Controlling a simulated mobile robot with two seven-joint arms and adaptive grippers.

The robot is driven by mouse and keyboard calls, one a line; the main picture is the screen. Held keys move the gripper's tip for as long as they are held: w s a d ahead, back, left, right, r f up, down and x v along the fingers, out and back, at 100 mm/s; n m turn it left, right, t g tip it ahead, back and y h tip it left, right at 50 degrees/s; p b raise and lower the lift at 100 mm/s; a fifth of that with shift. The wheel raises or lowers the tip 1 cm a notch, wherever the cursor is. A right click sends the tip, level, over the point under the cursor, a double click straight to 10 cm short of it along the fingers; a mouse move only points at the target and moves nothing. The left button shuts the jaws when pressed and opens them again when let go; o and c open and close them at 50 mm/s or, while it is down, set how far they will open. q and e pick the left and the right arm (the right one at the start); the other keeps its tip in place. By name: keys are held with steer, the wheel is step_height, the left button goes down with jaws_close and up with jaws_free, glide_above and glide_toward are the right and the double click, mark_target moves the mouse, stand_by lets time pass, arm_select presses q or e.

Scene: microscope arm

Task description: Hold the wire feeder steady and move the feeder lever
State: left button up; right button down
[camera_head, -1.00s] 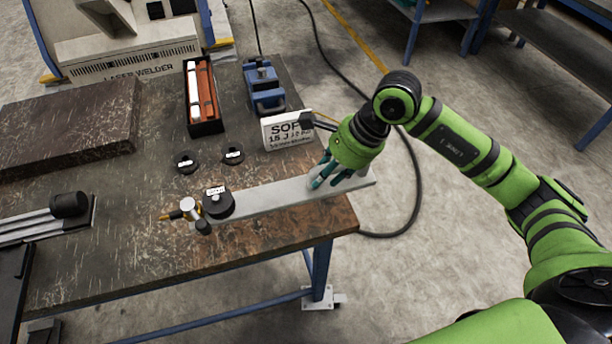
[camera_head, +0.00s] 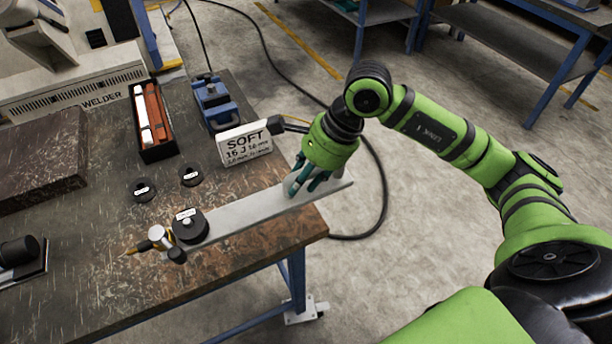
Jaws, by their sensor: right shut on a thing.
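The wire feeder is a long flat grey bar (camera_head: 240,213) lying on the workbench. At its left end are a black labelled spool (camera_head: 189,226), a small metal cylinder and a brass-coloured tip (camera_head: 138,249). My right gripper (camera_head: 300,192) comes down onto the bar near its right end, with its teal fingers shut on the bar. The fingers partly hide that stretch of the bar. I cannot make out with certainty which part is the feeder lever. My left gripper is not in view.
A sign reading SOFT (camera_head: 245,143) stands behind the bar. A blue vise (camera_head: 215,103) and a black tray of red and white sticks (camera_head: 152,122) are further back. Two loose black spools (camera_head: 142,190) lie left of the sign. The bench's front edge is close to the bar.

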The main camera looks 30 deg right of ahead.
mark_target(254, 197)
steer(key=shift+w+a+f+b, duration=1.1)
steer(key=shift+a+f+b, duration=0.35)
steer(key=shift+w+a+f+b, duration=1.05)
steer(key=shift+a+f+b, duration=0.35)
steer(key=shift+a, duration=0.05)
steer(key=shift+w+a+f+b, duration=1.1)
steer(key=shift+a+f+b, duration=0.35)
steer(key=shift+s+d+f+b, duration=0.1)
steer(key=shift+f+b, duration=0.35)
steer(key=shift+f, duration=0.15)
